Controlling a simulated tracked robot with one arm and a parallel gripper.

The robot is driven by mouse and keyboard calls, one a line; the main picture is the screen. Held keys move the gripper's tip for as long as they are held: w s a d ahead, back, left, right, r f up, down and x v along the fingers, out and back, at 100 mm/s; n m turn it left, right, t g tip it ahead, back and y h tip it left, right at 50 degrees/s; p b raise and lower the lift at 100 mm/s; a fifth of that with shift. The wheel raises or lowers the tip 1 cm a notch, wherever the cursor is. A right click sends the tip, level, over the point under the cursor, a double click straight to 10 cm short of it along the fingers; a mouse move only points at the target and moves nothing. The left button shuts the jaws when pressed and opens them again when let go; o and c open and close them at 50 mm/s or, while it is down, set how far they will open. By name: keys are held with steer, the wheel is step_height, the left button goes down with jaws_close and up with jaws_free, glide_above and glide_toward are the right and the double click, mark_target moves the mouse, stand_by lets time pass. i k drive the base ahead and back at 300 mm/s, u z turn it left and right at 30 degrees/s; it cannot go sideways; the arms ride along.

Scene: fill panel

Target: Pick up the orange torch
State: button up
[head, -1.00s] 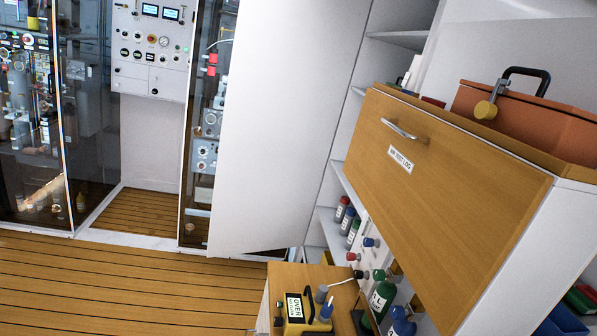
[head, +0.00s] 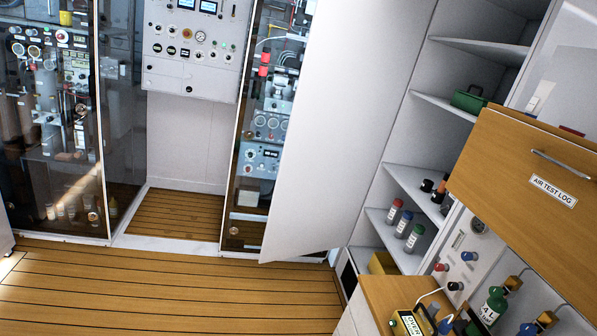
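A small black and orange item (head: 439,192) stands on a middle shelf of the white shelving at the right. It may be the orange torch, but it is too small to tell for certain. A dark round item (head: 427,185) is close beside it on the left. My gripper does not show in the head view, so its distance from the shelf cannot be seen.
Several capped bottles (head: 404,224) stand one shelf lower. A wooden-fronted cabinet marked AIR TEST LOG (head: 530,180) juts out at the right. A yellow device (head: 407,322) sits on the wooden counter (head: 385,292). The plank floor (head: 170,290) at the left is clear.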

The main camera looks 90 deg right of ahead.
mark_target(442, 189)
steer(key=z, duration=0.05)
steer(key=i, duration=1.55)
steer(key=z, duration=3.9)
steer(key=i, duration=1)
steer(key=u, duration=0.1)
